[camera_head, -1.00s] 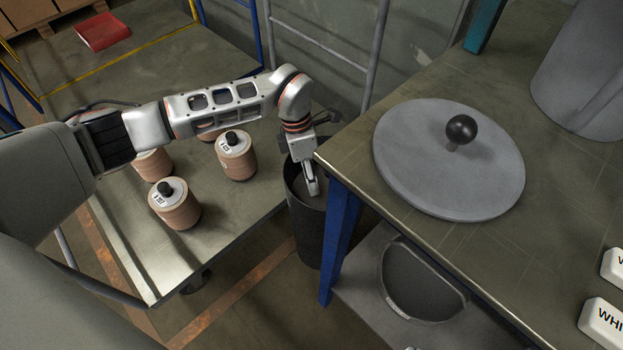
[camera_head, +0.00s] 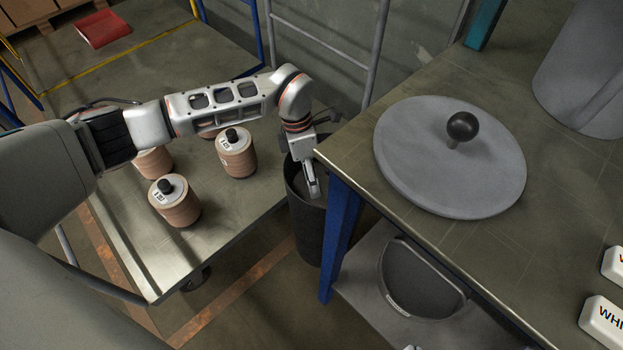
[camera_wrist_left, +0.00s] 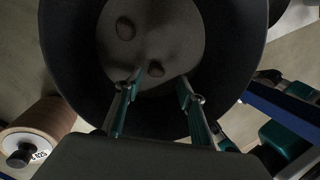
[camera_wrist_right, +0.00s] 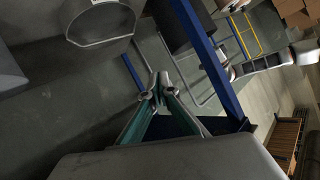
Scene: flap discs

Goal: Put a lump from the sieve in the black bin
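The black bin (camera_head: 308,232) stands on the floor between the low table and the workbench. My left gripper (camera_head: 313,190) points down into its mouth. In the left wrist view the fingers (camera_wrist_left: 160,82) are apart with nothing held between them. I cannot make out a sieve for certain.
A grey round lid (camera_head: 440,185) with a black knob lies on the workbench (camera_head: 360,150), beside a grey cylinder (camera_head: 585,75). A dark rounded container (camera_head: 420,285) sits on the shelf below. Several flap disc stacks (camera_head: 236,157) stand on the low table (camera_head: 215,215).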

